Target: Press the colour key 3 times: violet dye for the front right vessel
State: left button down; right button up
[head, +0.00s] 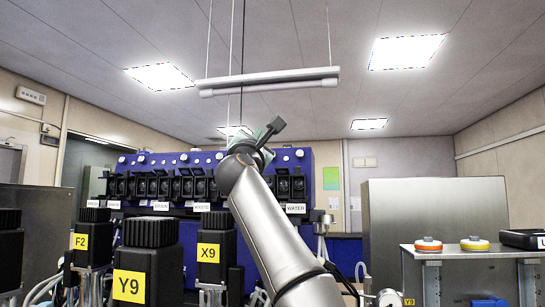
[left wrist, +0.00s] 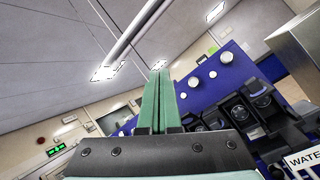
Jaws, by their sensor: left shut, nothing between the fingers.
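My left gripper (head: 262,133) is raised in front of the upper part of a blue panel (head: 300,156). In the left wrist view its two green fingers (left wrist: 160,72) lie together, shut and empty. They point up toward the ceiling lamp, apart from the panel. The panel bears a row of black units (head: 165,187) and white round knobs (head: 286,158). I cannot tell which part is the colour key. Black-topped vessels with yellow tags stand in front: Y9 (head: 147,264), X9 (head: 209,255) and F2 (head: 83,245). My right gripper is not in view.
White labels, one reading WATER (head: 295,208), sit below the black units. A large metal cabinet (head: 435,215) stands at the right. Before it, a metal shelf (head: 470,253) holds an orange-and-white disc (head: 428,244) and a yellow one (head: 474,244). A lamp bar (head: 270,81) hangs overhead.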

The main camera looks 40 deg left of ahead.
pick_arm(q)
jog(key=shift+s, duration=0.1)
jog(key=shift+w+a+f, duration=0.4)
jog(key=shift+w+a, duration=0.3)
jog(key=shift+w, duration=0.55)
jog(key=shift+w+a+f, duration=0.4)
jog(key=shift+w+a, duration=0.25)
jog(key=shift+w, duration=0.65)
jog(key=shift+w+a+f, duration=0.4)
jog(key=shift+w+a, duration=0.3)
jog(key=shift+w, duration=0.55)
jog(key=shift+w+a+f, duration=0.1)
jog(key=shift+w+a, duration=0.1)
jog(key=shift+w, duration=0.15)
jog(key=shift+w+a+f, duration=0.15)
jog(key=shift+w+a, duration=0.15)
jog(key=shift+w, duration=0.25)
dwell(0.4)
jog(key=shift+s+d+r, duration=0.15)
jog(key=shift+s+d, duration=0.1)
jog(key=shift+s, duration=0.2)
jog(key=shift+s+d+r, duration=0.1)
jog(key=shift+s+d, duration=0.15)
jog(key=shift+s, duration=0.2)
